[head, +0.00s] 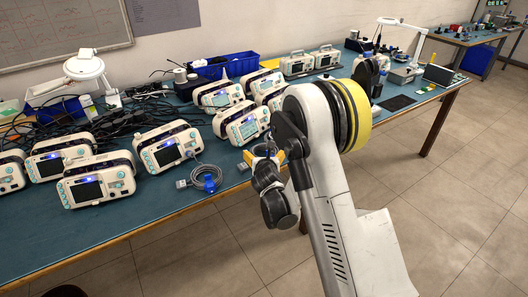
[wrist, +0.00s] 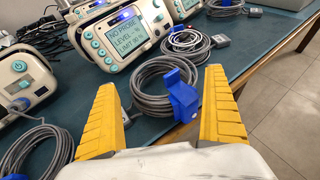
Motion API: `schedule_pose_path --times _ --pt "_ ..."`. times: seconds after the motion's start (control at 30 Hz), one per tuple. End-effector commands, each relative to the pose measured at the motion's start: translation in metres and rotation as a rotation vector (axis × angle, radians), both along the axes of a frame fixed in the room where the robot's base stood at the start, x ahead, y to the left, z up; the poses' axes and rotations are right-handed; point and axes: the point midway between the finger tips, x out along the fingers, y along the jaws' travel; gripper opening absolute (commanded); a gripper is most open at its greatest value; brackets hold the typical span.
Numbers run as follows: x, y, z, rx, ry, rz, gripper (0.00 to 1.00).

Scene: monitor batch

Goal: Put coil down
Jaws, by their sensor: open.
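My gripper (wrist: 162,82) is open, with its two yellow fingers spread wide in the wrist view. In the head view my gripper (head: 257,157) is over the front part of the table, partly hidden by my own arm. In the wrist view a grey cable coil (wrist: 150,90) with a blue clip (wrist: 182,94) shows between and beyond the fingers. It appears to lie on the blue-green table top, and neither finger visibly grips it. Another grey coil (head: 207,179) with a blue clip lies left of my gripper in the head view.
Several white monitors (head: 97,185) stand on the table (head: 185,199). In the wrist view a monitor (wrist: 122,38) stands just behind the coil, and more coils (wrist: 190,42) lie farther back. Blue bins (head: 223,66) and a lamp (head: 88,68) are at the back.

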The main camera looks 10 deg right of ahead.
Motion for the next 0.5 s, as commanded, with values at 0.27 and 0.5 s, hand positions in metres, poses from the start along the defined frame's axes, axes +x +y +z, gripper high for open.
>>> schedule_pose_path --times 0.27,0.5 --pt "-0.060 0.013 0.025 -0.002 -0.001 0.002 1.00" --pt "-0.084 0.018 0.034 0.001 0.000 0.000 1.00"
